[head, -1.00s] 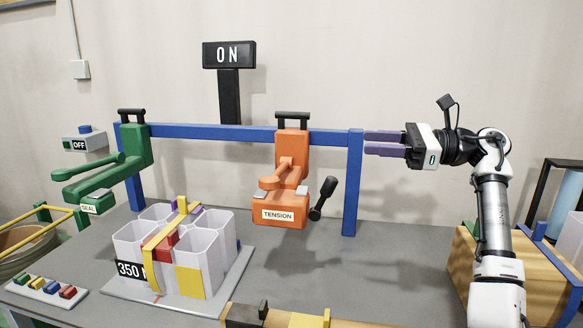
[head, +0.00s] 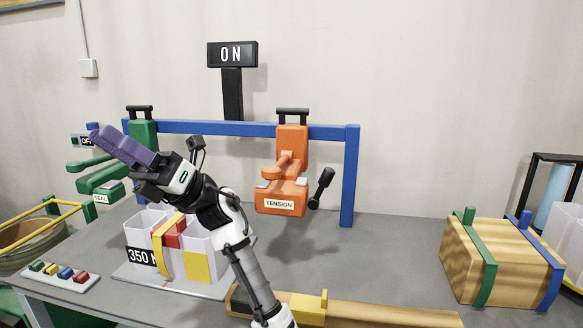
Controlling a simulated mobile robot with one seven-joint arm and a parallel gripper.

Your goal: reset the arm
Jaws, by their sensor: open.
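My gripper (head: 112,142) has long purple fingers and points up and to the left. It is open and nothing shows between its fingers. It shows in front of the green sealing tool (head: 97,178), partly hiding it. My arm crosses in front of the white bundle (head: 200,242), which has a yellow strap and red block and bears a "350" label; part of the bundle is hidden. The orange tensioning tool (head: 290,165), labelled "TENSION", hangs from the blue rail (head: 230,129), with a black lever at its right.
A black "ON" sign (head: 232,54) stands behind the rail. A strip of coloured blocks (head: 59,276) lies at the left front. A strapped wooden block (head: 497,262) stands at the right. The grey table (head: 385,255) is clear between the rail's right post and the block.

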